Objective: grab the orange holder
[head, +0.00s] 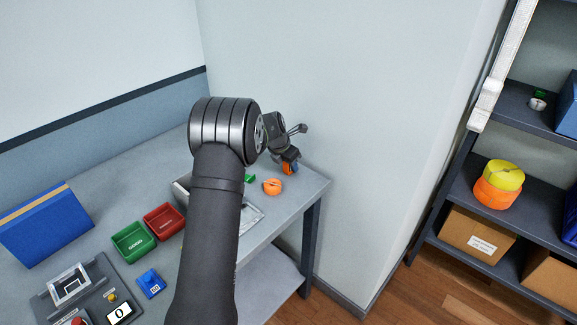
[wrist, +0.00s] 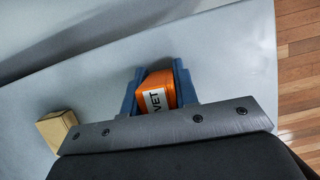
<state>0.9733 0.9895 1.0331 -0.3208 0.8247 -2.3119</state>
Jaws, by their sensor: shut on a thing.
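The orange holder (wrist: 157,91), with a white label whose visible letters read "VET", sits between the two blue fingers of my gripper (wrist: 158,92) in the wrist view. The gripper is shut on it. In the head view my gripper (head: 291,167) is over the far right corner of the table, near the wall, with a bit of orange showing between its fingers. Whether the holder touches the table is hard to tell. A second orange piece (head: 272,186) lies on the table just left of and nearer than the gripper.
The grey table (head: 312,184) ends close to the gripper's right. A small tan block (wrist: 57,127) lies beside the gripper. A grey tray (head: 250,216) is partly hidden behind my arm. Green (head: 135,242) and red (head: 164,221) bins stand left. Shelves (head: 463,188) are at right.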

